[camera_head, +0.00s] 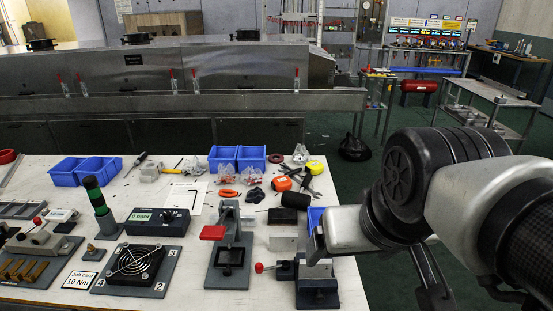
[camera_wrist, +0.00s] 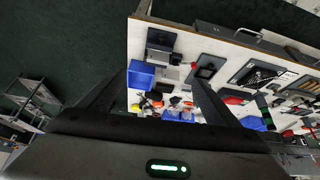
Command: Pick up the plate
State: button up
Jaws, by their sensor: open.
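No single part stands out for certain as the plate. A grey flat base with a dark square piece on it, a toggle-clamp fixture (camera_head: 230,257), lies on the near part of the bench; its red handle points left. A small vise (camera_head: 316,272) with a red-knobbed lever stands to its right at the bench's right end. The fixture shows in the wrist view (camera_wrist: 206,70), between and beyond my fingers. My gripper (camera_wrist: 160,78) is open, its two dark fingers wide apart with nothing between them. It is above and apart from the bench. My arm hides the bench's right edge in the head view.
The white bench (camera_head: 190,278) is crowded: a fan fixture (camera_head: 136,265), a green-topped post (camera_head: 98,203), blue bins (camera_head: 237,157) and loose tools. A steel dryer (camera_head: 180,65) runs behind it. Dark floor and a wheeled cart (camera_head: 488,112) lie to the right.

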jog(key=shift+o, duration=0.4)
jog(key=g, duration=0.6)
send_over(314, 276)
notch_tip(314, 276, down, 9)
jog(key=shift+m, duration=0.4)
jog(key=f+b, duration=0.1)
jog(key=f, duration=0.5)
jog(key=f+b, duration=0.2)
jog(key=f, duration=0.3)
jog(key=f+b, duration=0.1)
jog(key=f, duration=0.5)
jog(key=shift+w+d+f, duration=0.15)
jog(key=shift+w+f, duration=0.15)
jog(key=shift+w, duration=0.05)
jog(key=shift+r, duration=0.1)
jog(key=c, duration=1.3)
